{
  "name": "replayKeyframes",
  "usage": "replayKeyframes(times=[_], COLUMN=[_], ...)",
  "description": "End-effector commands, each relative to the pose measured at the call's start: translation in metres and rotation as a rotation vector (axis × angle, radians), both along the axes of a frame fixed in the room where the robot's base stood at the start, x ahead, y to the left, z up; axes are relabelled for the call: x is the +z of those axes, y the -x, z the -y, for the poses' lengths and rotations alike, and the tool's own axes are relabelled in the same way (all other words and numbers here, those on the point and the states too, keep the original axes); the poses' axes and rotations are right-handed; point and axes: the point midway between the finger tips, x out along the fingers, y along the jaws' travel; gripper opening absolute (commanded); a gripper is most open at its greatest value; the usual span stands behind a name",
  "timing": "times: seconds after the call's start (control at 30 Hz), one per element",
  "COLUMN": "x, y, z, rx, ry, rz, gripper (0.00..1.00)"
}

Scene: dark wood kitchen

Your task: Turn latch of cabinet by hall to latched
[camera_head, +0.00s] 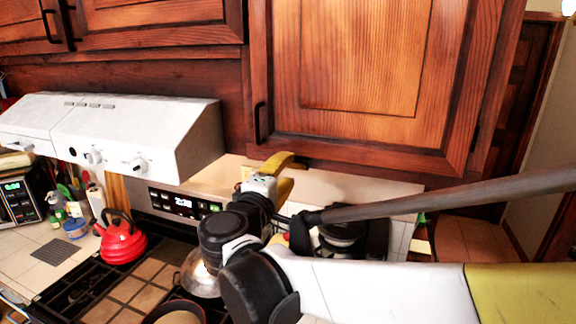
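The wooden upper cabinet (360,60) nearest the hall fills the upper middle and right. Its panelled door looks shut. A black handle (259,122) is at the door's lower left. A small dark metal piece (474,136) sits at the door's right edge; I cannot tell whether it is a hinge or the latch. No latch shows clearly. My arm reaches in from the lower right, below the cabinet. My gripper (300,228) seems to be among the dark parts past my wrist, apart from the door.
A white range hood (130,130) is at left. A red kettle (121,238) stands on the stove (95,268), with a pan (180,313) in front. A microwave (20,200) is far left. A doorway (525,90) opens at right. A dark rod crosses in front of the counter.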

Motion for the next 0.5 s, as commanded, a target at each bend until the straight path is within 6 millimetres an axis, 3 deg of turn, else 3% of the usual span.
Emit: replayKeyframes(times=[0.2, 0.5], x=[0.000, 0.000], y=[-0.021, -0.023], z=[0.008, 0.008], rx=[-0.001, 0.000], ry=[0.000, 0.000], rz=[-0.001, -0.001], gripper=[0.37, 0.37])
